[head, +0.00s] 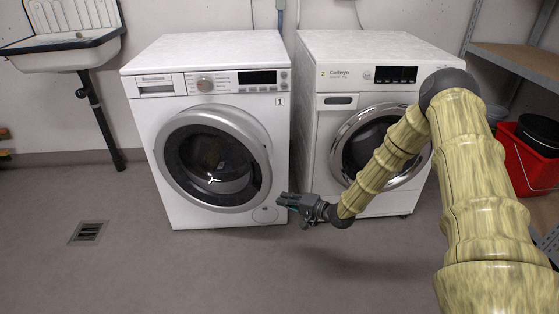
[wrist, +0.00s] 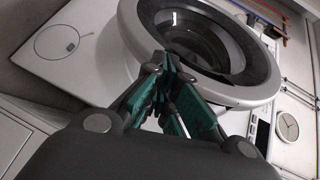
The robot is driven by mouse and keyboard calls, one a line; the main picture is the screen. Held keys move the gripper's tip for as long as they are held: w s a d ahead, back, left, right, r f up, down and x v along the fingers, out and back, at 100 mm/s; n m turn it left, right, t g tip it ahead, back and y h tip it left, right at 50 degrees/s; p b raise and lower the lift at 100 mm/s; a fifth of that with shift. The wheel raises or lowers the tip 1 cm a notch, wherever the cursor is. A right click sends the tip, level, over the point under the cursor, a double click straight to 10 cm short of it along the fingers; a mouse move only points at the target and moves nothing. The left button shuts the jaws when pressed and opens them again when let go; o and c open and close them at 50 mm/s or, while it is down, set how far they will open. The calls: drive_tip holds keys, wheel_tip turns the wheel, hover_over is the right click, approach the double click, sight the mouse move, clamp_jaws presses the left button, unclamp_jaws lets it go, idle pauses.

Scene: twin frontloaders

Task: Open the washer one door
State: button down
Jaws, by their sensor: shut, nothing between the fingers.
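The washer labelled 1 (head: 238,104) is the left white machine in the head view. Its round door (head: 252,188) has a wide silver ring around dark glass, and it looks closed. In the wrist view the door ring (wrist: 250,97) fills the upper middle, with the dark glass (wrist: 200,38) inside it. My gripper (head: 283,199) is in front of the washer's lower right side, near the door's lower right rim. In the wrist view its green-padded fingers (wrist: 165,68) are together and empty, and their tips overlap the ring. I cannot tell whether they touch it.
A second white machine (head: 330,130) with a chrome-ringed door (head: 345,140) stands close on the right. A sink (head: 60,52) hangs at the far left, and a floor drain (head: 88,232) lies below. A red bin (head: 530,165) and shelf stand right. The floor before the washer is clear.

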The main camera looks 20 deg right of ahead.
drive_tip(key=w+d+r+t+y+p, duration=0.15)
drive_tip(key=w+d+r, duration=0.25)
drive_tip(key=d+r, duration=0.55)
drive_tip(key=b+x, duration=0.4)
drive_tip(key=x, duration=0.7)
drive_tip(key=shift+m+y, duration=0.35)
drive_tip(key=shift+m, duration=0.05)
drive_tip(key=shift+s+a+r, duration=0.15)
drive_tip(key=shift+s+a, duration=0.2)
drive_tip(key=shift+s, duration=0.35)
drive_tip(key=shift+s+a+r, duration=0.1)
drive_tip(key=shift+s+a, duration=0.25)
drive_tip(key=shift+s, duration=0.3)
drive_tip(key=shift+s+a+r, duration=0.15)
drive_tip(key=shift+s+a, duration=0.2)
drive_tip(key=shift+s, duration=0.35)
